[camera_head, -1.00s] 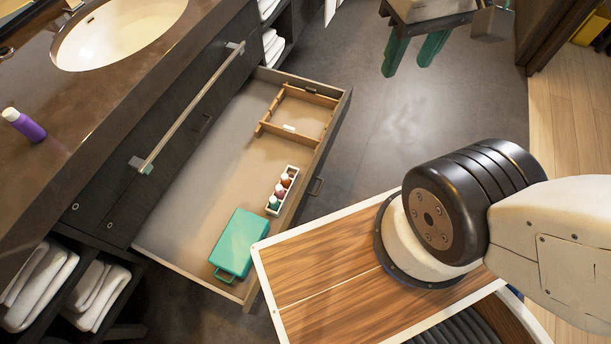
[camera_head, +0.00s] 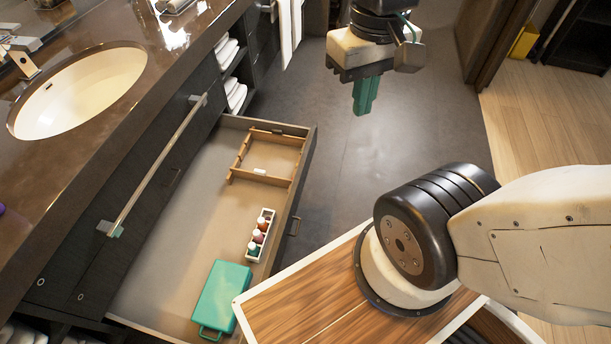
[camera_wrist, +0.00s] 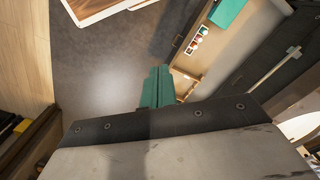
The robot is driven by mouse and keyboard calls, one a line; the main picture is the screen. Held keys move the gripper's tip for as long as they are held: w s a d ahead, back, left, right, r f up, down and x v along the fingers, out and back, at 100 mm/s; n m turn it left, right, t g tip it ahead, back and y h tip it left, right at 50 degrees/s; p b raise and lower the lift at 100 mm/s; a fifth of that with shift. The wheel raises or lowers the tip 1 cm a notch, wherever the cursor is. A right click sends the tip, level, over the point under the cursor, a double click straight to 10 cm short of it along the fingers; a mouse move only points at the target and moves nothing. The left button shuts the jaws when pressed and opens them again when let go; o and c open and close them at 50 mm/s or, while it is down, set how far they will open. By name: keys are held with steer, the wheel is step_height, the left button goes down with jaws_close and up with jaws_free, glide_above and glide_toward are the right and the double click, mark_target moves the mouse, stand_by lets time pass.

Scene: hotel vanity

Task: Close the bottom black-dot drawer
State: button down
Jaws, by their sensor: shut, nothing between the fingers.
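The bottom drawer (camera_head: 303,185) of the dark vanity is pulled far out. Its front, with small handles, faces right in the head view. Inside lie a teal case (camera_head: 222,298), a small white rack of bottles (camera_head: 260,236) and a wooden divider (camera_head: 268,178). The drawer also shows in the wrist view (camera_wrist: 232,60). My gripper (camera_head: 366,95) has teal fingers, pressed together and empty, pointing down. It is above the floor, beyond the drawer's far end and to the right of its front, apart from it.
The vanity top holds a sink (camera_head: 80,88) and a faucet. A long bar handle (camera_head: 155,165) runs along the closed drawer above. White towels (camera_head: 234,92) sit on shelves beyond. The dark floor (camera_head: 400,130) right of the drawer is clear.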

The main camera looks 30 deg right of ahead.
steer(key=w+d+f+m+g+y, duration=0.1)
steer(key=w+d+f+m+y, duration=0.35)
steer(key=w+f, duration=0.45)
steer(key=w+d+f+m+g+y, duration=0.1)
steer(key=w+d+f+m+y, duration=0.25)
steer(key=w+f+m, duration=0.55)
steer(key=w+d+f+m+t, duration=0.1)
steer(key=d+f+m+t, duration=0.15)
steer(key=f, duration=0.75)
steer(key=w+d+f+m+t, duration=0.2)
steer(key=d+f+m, duration=0.2)
steer(key=f, duration=0.6)
steer(key=w+d+f+m+t, duration=0.1)
steer(key=d+f+m+t, duration=0.2)
steer(key=f, duration=0.7)
steer(key=m+t+h, duration=0.1)
steer(key=m+h, duration=0.1)
steer(key=m, duration=0.1)
glide_toward(307, 159)
step_height(307, 159, down, 5)
steer(key=shift+w+a+r, duration=0.1)
steer(key=shift+w+a, duration=1.1)
steer(key=shift+w, duration=0.35)
